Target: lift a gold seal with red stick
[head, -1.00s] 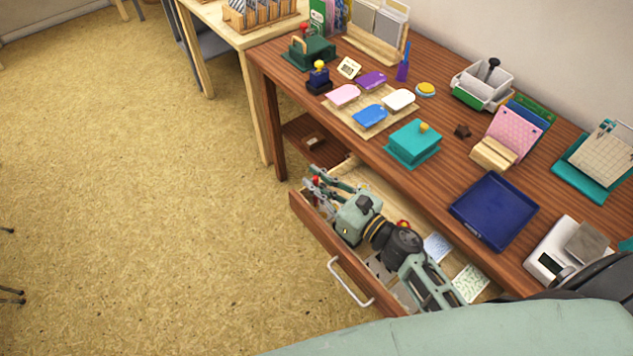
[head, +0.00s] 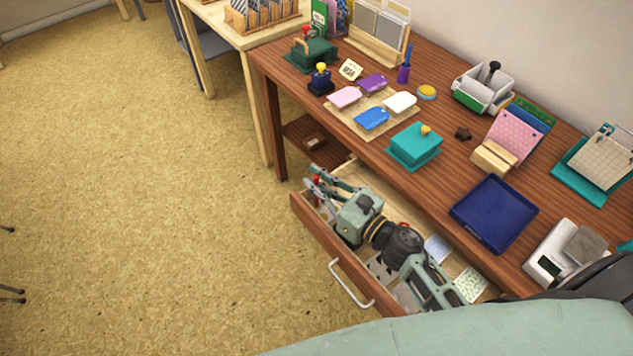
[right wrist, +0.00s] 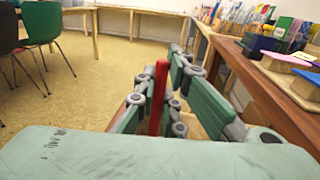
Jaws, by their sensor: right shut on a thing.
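A red stick (right wrist: 161,96) stands upright between the fingers of my right gripper (right wrist: 160,92) in the right wrist view. The gripper is shut on it. In the head view my right gripper (head: 320,188) is at the far left end of the open drawer (head: 333,246), and a bit of the red stick (head: 317,181) shows between its fingers. The gold part of the seal is hidden by the gripper and my wrist in both views. My left gripper is not in view.
The brown table (head: 432,187) overhangs the drawer. On it are a teal box (head: 414,147), a blue tray (head: 493,214), coloured pads on a board and a white scale (head: 549,262). Patterned cards (head: 470,285) lie in the drawer.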

